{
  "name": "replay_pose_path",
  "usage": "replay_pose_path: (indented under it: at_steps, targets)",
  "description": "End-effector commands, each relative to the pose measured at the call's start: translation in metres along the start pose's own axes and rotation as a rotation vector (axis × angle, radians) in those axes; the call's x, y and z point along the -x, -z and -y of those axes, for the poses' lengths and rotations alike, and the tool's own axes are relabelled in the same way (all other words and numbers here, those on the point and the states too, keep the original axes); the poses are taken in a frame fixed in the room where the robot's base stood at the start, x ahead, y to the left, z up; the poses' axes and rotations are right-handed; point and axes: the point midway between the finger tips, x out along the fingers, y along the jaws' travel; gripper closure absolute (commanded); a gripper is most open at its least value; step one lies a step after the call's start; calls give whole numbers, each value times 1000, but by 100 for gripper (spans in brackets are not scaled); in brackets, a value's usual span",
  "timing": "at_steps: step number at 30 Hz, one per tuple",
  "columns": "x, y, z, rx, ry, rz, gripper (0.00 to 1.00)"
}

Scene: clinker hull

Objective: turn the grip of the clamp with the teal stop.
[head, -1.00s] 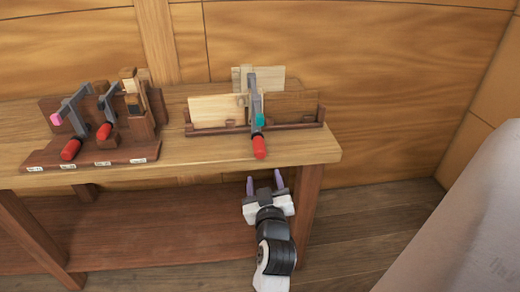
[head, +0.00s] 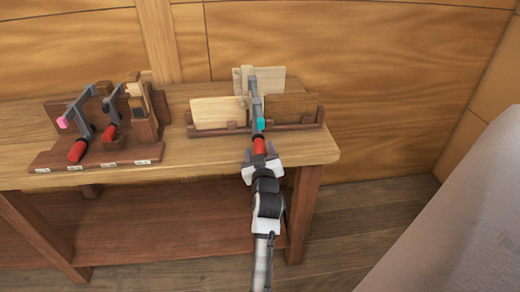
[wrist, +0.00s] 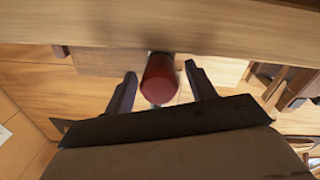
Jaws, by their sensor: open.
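The clamp with the teal stop (head: 261,124) stands at the wooden holder near the right end of the bench. Its grey bar (head: 253,83) rises in front of the boards, and its red grip (head: 259,147) points toward me. My gripper (head: 260,153) is open, with one finger on each side of the red grip. In the wrist view the grip's round end (wrist: 160,80) lies between the two fingers (wrist: 160,88), with a visible gap on each side. The far part of the grip is hidden by its own end in that view.
A rack (head: 95,157) on the left of the bench holds two more red-gripped clamps, one with a pink stop (head: 63,123), and wooden tools. Pale and brown boards (head: 219,112) stand in the holder. The bench top (head: 205,165) between rack and holder is clear.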

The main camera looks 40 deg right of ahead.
Motion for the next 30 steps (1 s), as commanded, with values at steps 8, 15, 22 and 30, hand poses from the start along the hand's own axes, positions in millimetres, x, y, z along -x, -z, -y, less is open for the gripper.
replay_pose_path:
  at_steps: [8, 15, 22, 30]
  targets:
    - [-2, 0, 0, 0, 1, 0, 44]
    - [-1, 0, 0, 0, 0, 0, 74]
    - [-1, 0, 0, -4, 1, 0, 89]
    - [-2, -1, 1, -87, 13, 0, 89]
